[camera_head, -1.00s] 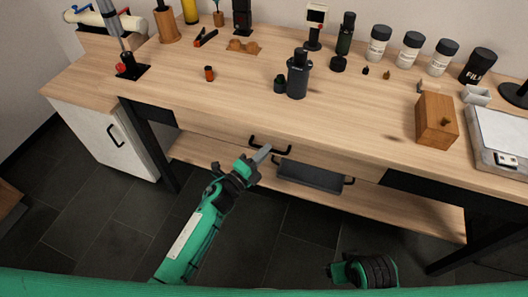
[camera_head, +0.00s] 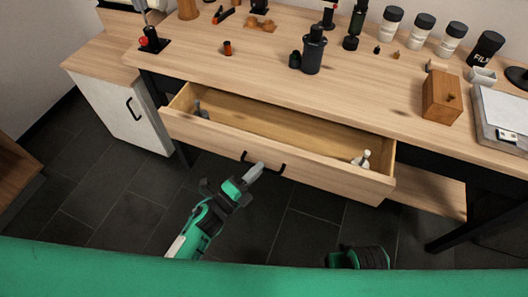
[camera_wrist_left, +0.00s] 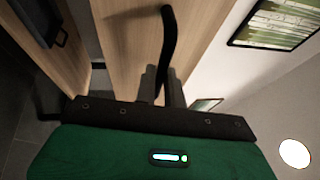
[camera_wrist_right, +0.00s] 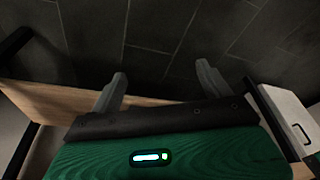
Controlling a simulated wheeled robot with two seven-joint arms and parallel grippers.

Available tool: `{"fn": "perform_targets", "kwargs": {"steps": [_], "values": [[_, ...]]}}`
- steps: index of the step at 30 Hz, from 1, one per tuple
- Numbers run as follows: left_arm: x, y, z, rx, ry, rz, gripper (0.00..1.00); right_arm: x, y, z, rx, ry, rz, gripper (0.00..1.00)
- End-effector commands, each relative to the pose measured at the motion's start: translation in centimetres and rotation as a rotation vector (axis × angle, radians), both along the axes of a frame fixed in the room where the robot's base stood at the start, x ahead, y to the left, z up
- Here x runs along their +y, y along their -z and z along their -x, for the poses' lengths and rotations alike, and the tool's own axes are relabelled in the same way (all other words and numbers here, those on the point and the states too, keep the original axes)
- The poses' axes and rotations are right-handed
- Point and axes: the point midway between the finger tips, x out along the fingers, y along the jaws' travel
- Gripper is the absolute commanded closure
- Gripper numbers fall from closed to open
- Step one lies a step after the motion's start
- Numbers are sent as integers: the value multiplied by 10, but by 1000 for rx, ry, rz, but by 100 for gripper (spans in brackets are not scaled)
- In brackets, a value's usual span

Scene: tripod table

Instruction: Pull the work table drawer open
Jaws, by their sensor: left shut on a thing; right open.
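The work table drawer (camera_head: 270,150) stands pulled out from under the wooden work table (camera_head: 290,75), and its inside shows. Its black bar handle (camera_head: 275,170) is on the front panel. In the left wrist view the dark handle (camera_wrist_left: 169,45) runs between the fingers (camera_wrist_left: 160,85). My right gripper is low at the front in the head view; its fingers are hidden there. In the right wrist view its fingers (camera_wrist_right: 160,90) are wide apart and empty, over the floor.
Inside the drawer are a small white item (camera_head: 362,160) and a grey item (camera_head: 201,111). Bottles, a dark canister (camera_head: 313,50) and a wooden box (camera_head: 441,97) stand on the table. A white cabinet (camera_head: 125,112) is at left. Dark floor lies in front.

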Motion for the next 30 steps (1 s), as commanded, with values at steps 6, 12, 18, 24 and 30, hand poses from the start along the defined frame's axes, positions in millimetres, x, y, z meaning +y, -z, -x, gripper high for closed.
{"fn": "perform_targets", "kwargs": {"steps": [6, 12, 18, 24, 30], "values": [[16, 1, 50, 4, -1, -1, 100, 0, 6, -6, 0, 0, 3, 20], [26, 1, 78, 2, -2, -2, 100, 0, 11, -5, 6, -1, 3, 20], [31, 1, 92, 2, 0, -1, 100, 0, 12, -4, 6, -1, 3, 20], [32, 0, 95, 0, -1, -2, 100, 0, 13, -1, 12, -1, 3, 20], [32, 0, 95, 0, -1, -1, 100, 0, 14, 0, 16, -1, 3, 20]]}}
